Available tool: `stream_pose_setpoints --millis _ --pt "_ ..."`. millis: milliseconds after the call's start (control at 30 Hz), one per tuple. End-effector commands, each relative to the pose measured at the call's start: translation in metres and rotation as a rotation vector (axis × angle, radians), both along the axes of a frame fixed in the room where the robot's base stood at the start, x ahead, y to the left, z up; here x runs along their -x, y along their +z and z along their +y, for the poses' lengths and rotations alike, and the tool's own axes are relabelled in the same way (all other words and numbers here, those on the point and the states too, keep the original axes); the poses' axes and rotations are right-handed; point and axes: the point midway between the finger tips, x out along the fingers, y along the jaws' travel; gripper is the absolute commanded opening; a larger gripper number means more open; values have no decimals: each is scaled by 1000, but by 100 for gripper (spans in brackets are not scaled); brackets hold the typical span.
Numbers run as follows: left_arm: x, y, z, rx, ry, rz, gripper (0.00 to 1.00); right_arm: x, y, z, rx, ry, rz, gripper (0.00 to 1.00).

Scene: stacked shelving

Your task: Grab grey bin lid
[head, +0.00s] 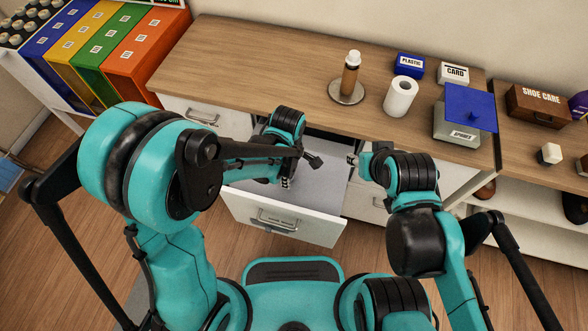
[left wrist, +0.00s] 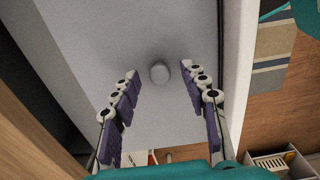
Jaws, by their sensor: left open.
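The grey bin lid (left wrist: 150,30) is a flat grey panel with a small round knob (left wrist: 160,73) in the left wrist view. In the head view the grey panel (head: 322,182) lies inside the pulled-out white drawer (head: 285,222). My left gripper (left wrist: 160,88) is open and empty above the lid, with a finger on each side of the knob, apart from it in the picture. In the head view my left gripper (head: 285,182) points down over the drawer, and the knob is not clearly visible. My right gripper (head: 353,160) is near the drawer's right side; its fingers are too small to read.
The wooden counter (head: 260,60) behind holds a bottle (head: 351,75), a paper roll (head: 400,96) and a grey box (head: 455,126) with a blue lid (head: 470,105). The floor in front is partly clear.

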Motion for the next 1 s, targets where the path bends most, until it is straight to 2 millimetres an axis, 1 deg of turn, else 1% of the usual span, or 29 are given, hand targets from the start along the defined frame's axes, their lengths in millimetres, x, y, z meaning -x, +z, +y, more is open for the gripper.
stream_pose_setpoints --millis 33,67,267,367,400,433,467,733,800,867,967,1000 --pt "0 -8 0 0 0 0 45 0 -5 0 0 0 0 40" --pt "0 -10 0 0 0 0 45 0 -5 0 0 0 0 40" --pt "0 -9 0 0 -1 0 45 0 -3 0 0 0 0 40" --pt "0 -8 0 0 -1 0 21 0 -3 0 0 0 0 40" --pt "0 -8 0 0 -1 0 10 0 -3 0 0 0 0 40" --pt "0 -8 0 0 -1 0 2 0 -3 0 0 0 0 40" --pt "0 -8 0 0 -1 0 0 0 -3 0 0 0 0 40" --pt "0 -8 0 0 -1 -1 0 0 -3 0 0 0 0 40" --pt "0 -5 0 0 -1 -1 0 0 -2 0 0 0 0 40" --pt "0 1 0 0 -1 -1 0 0 1 0 0 0 0 40" --pt "0 19 0 0 -1 -1 0 0 10 0 0 0 0 40" --pt "0 28 0 0 -1 -1 0 0 14 0 0 0 0 40"
